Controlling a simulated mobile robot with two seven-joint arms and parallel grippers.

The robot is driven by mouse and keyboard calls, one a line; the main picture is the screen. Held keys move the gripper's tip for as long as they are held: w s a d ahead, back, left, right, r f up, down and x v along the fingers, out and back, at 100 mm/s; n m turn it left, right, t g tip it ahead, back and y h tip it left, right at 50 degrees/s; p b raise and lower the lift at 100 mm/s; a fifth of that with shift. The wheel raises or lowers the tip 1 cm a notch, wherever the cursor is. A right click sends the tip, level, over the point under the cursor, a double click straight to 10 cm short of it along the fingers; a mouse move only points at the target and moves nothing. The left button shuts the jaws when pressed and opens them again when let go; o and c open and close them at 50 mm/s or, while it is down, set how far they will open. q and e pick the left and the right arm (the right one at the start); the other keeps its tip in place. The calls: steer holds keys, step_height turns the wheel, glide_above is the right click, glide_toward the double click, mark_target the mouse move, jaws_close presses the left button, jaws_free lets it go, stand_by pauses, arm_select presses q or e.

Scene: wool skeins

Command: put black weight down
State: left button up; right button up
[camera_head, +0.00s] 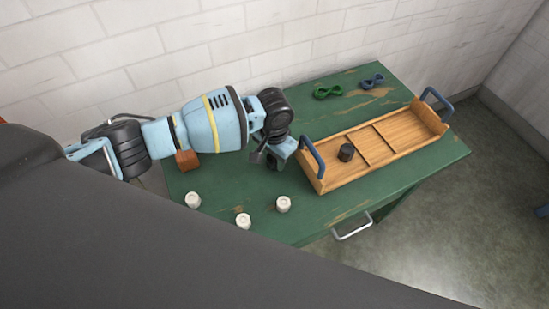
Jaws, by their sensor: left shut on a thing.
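My left gripper (276,157) is over the green table, just left of the wooden tray's near-left end. It is shut on a small dark thing, which looks like a black weight (273,164); the fingers and wrist hide much of it. I cannot tell whether it touches the table. Another black weight (346,152) stands upright in the left compartment of the wooden tray (330,180). My right gripper is not in view.
The tray has dividers and blue handles (312,157) at both ends. Three white weights (243,220) stand at the table's front left. A green skein (328,92) and a blue skein (372,82) lie behind the tray. A brown block (187,160) is under my arm.

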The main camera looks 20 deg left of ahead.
arm_select(q)
steer(key=shift+w+f, duration=0.1)
steer(key=shift+f, duration=0.25)
steer(key=shift+f, duration=0.1)
steer(key=o, duration=1.3)
steer(key=shift+f, duration=0.1)
steer(key=shift+c, duration=0.2)
step_height(320, 180, up, 11)
steer(key=shift+r+p, duration=0.1)
steer(key=shift+p, duration=0.75)
steer(key=shift+r, duration=0.5)
steer(key=shift+o, duration=0.4)
